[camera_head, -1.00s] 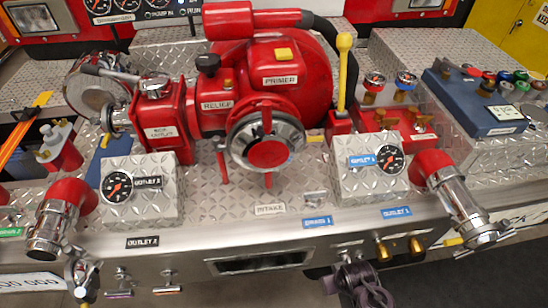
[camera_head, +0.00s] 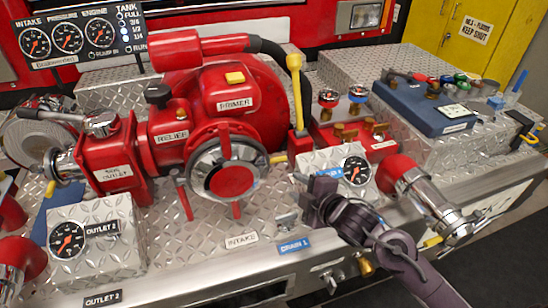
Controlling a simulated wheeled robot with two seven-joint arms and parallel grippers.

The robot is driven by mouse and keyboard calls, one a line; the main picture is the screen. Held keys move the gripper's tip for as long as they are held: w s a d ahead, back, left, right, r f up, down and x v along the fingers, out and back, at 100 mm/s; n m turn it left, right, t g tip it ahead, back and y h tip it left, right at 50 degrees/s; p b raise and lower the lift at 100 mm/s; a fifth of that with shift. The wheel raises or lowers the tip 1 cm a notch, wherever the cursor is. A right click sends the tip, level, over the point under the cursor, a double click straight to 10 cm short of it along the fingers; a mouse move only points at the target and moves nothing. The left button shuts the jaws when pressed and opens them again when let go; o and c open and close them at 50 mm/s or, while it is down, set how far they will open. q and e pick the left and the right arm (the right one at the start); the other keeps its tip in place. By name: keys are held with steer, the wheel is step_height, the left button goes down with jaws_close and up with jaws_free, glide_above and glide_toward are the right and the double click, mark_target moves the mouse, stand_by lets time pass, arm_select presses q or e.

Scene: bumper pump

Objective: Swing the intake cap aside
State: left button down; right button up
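The intake cap (camera_head: 226,178) is a round silver ring with a red centre. It sits flat over the front opening of the red pump (camera_head: 240,95), above the INTAKE label (camera_head: 241,240), and covers that opening. My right gripper (camera_head: 304,198), dark purple-grey, comes in from the lower right. It is to the right of the cap and apart from it, in front of the outlet 1 gauge box. Its fingertips point left, but their gap is too unclear to read. My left gripper is not in view.
The gauge box for outlet 1 (camera_head: 333,158) and a red-and-chrome outlet pipe (camera_head: 425,195) stand close to my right arm. A yellow-topped lever (camera_head: 296,92) rises right of the pump. The red side-outlet valve (camera_head: 115,160) is left of the cap.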

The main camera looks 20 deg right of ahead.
mark_target(282, 161)
steer(key=w+r+n+y, duration=0.2)
steer(key=r+n, duration=0.1)
steer(key=w+r+n+t+y, duration=0.1)
steer(key=n, duration=0.1)
steer(key=shift+a+r, duration=0.2)
steer(key=shift+a, duration=0.05)
steer(key=p+x, duration=0.1)
steer(key=x, duration=0.6)
steer(key=shift+a+f, duration=0.1)
steer(key=shift+a, duration=0.05)
steer(key=shift+c, duration=0.5)
jaws_close()
